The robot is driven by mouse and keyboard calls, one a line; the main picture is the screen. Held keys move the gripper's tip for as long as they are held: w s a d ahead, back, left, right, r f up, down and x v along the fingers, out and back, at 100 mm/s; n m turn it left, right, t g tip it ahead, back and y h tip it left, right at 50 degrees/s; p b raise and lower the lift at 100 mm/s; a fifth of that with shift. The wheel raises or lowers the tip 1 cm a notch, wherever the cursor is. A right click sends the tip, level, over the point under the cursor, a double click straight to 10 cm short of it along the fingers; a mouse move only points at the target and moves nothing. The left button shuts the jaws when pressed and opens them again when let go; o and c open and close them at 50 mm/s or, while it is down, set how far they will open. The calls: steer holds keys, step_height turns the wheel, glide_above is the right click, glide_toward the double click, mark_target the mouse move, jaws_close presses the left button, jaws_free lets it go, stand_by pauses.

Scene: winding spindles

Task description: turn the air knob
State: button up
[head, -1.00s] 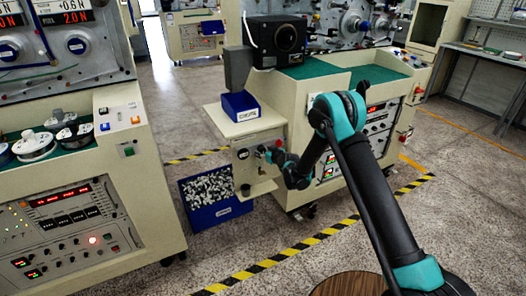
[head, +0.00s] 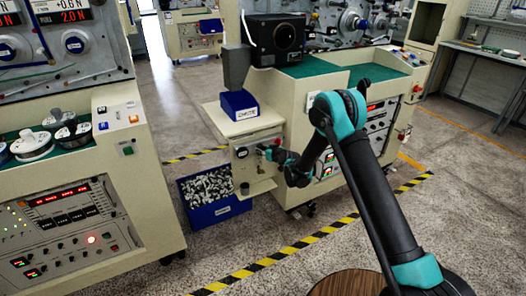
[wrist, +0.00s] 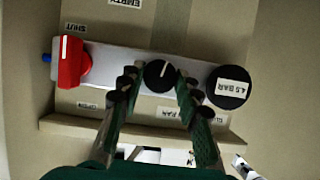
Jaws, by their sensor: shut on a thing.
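The round black knob (wrist: 160,74) with a white pointer line sits on a pale strip of the machine panel in the wrist view. The line points nearly straight up in the picture, tilted slightly right. My gripper (wrist: 156,80) has one finger on each side of the knob and is shut on it. In the head view my gripper (head: 267,152) is at the front panel of the cream machine, and the arm hides most of the knob there. A red lever (wrist: 70,62) is left of the knob, by labels reading SHUT and OPEN upside down.
A round gauge marked 4.5 BAR (wrist: 230,87) is close right of the gripper. A ledge (wrist: 150,135) juts out below. In the head view, a blue bin of small parts (head: 213,195) stands on the floor and a smaller blue box (head: 240,104) sits above the panel.

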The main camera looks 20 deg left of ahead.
steer(key=m+y, duration=0.1)
steer(key=m+g+y, duration=0.1)
steer(key=m, duration=0.1)
steer(key=shift+w+d+g, duration=0.15)
steer(key=shift+g, duration=0.15)
steer(key=m+g+y, duration=0.1)
steer(key=m+y, duration=0.1)
steer(key=m, duration=0.2)
steer(key=shift+f, duration=0.15)
steer(key=shift+m, duration=0.3)
stand_by(0.3)
steer(key=o, duration=1.1)
steer(key=shift+o, duration=0.2)
steer(key=shift+d, duration=0.2)
steer(key=v, duration=1.1)
steer(key=shift+d, duration=0.35)
